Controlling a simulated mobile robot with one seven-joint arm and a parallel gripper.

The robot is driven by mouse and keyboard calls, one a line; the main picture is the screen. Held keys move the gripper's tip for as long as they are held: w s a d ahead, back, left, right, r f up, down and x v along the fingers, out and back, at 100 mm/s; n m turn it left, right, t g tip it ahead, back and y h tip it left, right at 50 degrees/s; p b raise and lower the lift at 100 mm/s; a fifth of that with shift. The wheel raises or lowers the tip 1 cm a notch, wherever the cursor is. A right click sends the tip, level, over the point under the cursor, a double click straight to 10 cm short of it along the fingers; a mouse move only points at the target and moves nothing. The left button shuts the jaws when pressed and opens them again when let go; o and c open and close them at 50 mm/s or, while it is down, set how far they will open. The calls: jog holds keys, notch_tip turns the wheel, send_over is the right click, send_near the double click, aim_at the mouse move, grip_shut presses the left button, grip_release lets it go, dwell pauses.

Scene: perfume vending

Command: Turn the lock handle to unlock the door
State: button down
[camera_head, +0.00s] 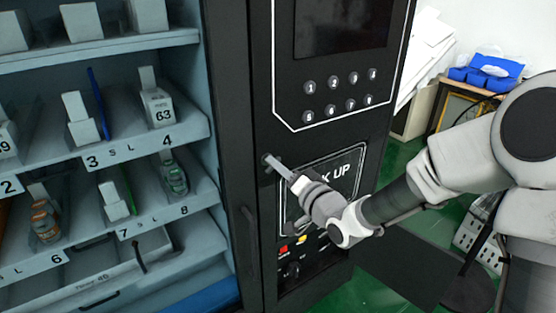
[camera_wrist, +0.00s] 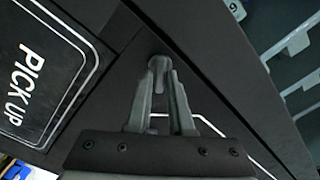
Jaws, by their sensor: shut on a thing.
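The lock handle (camera_head: 267,160) is a small grey piece on the black front of the vending machine, left of the PICK UP panel. My gripper (camera_head: 279,168) reaches it from the right, with its fingertips at the handle. In the wrist view, the two fingers of my gripper (camera_wrist: 160,88) close in on the lock handle (camera_wrist: 158,63) and hold it between their tips. Most of the handle is hidden by the fingers, so its turn angle is hard to tell. The door (camera_head: 235,110) is a black panel beside the shelves.
Shelves (camera_head: 110,148) with numbered slots, boxes and small bottles stand at the left. A keypad (camera_head: 340,95) and screen are above the handle. The PICK UP panel (camera_head: 345,165) lies behind my gripper. A desk with a blue box (camera_head: 490,72) stands at the back right.

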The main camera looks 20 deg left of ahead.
jog(key=shift+f+m+p, duration=0.1)
jog(key=shift+m+p, duration=1.9)
jog(key=shift+m, duration=1.8)
jog(key=c, duration=0.8)
grip_release()
jog(key=shift+d, duration=0.15)
jog(key=p+v, duration=1)
jog(key=v, duration=0.7)
jog(key=shift+s, duration=0.2)
